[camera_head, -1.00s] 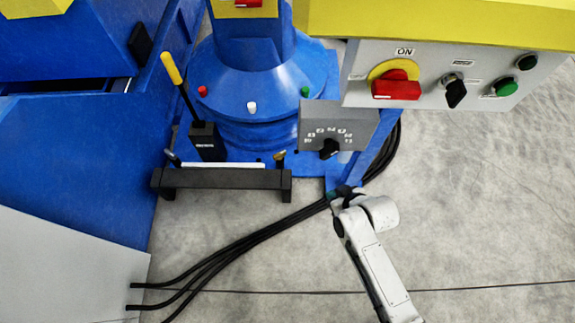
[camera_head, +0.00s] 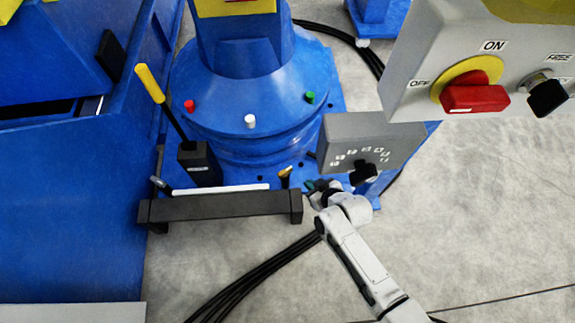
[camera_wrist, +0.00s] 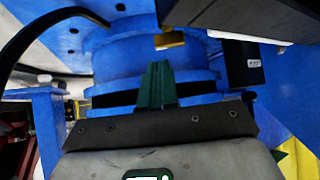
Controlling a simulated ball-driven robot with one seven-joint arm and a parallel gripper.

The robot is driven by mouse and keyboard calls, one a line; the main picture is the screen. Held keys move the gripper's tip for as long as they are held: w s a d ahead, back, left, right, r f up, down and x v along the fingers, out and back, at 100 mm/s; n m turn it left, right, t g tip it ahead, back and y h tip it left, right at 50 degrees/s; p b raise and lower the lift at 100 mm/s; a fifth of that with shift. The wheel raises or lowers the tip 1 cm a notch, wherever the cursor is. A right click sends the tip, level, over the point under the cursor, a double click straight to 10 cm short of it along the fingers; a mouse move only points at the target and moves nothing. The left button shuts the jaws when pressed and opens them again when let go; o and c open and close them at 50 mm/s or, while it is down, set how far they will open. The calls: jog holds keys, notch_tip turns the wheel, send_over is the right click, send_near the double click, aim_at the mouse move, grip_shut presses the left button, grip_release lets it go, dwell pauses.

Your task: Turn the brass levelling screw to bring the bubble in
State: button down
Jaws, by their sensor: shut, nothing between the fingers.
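The brass levelling screw (camera_head: 286,172) stands at the right end of a black bar (camera_head: 222,207). A white strip (camera_head: 215,189) lies along the bar's back; no bubble can be made out. A dark-headed screw (camera_head: 159,184) is at the left end. My gripper (camera_head: 312,187) is just right of the brass screw, apparently apart from it. In the wrist view my green fingers (camera_wrist: 156,86) are together and empty. A brass-coloured piece (camera_wrist: 170,40) shows beyond their tips; I cannot be sure it is the same screw.
A grey dial box (camera_head: 350,135) with a black knob stands close behind my gripper. A yellow-handled lever (camera_head: 150,83) rises from a black block (camera_head: 200,163) at the left. The blue round base (camera_head: 250,100) is behind the bar. A red-switch panel (camera_head: 425,60) overhangs at upper right.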

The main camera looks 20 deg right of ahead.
aim_at(291, 172)
jog(key=b+x, duration=0.6)
jog(key=x, duration=0.4)
jog(key=shift+w+a, duration=0.1)
jog(key=shift+w, duration=0.25)
jog(key=shift+r, duration=0.1)
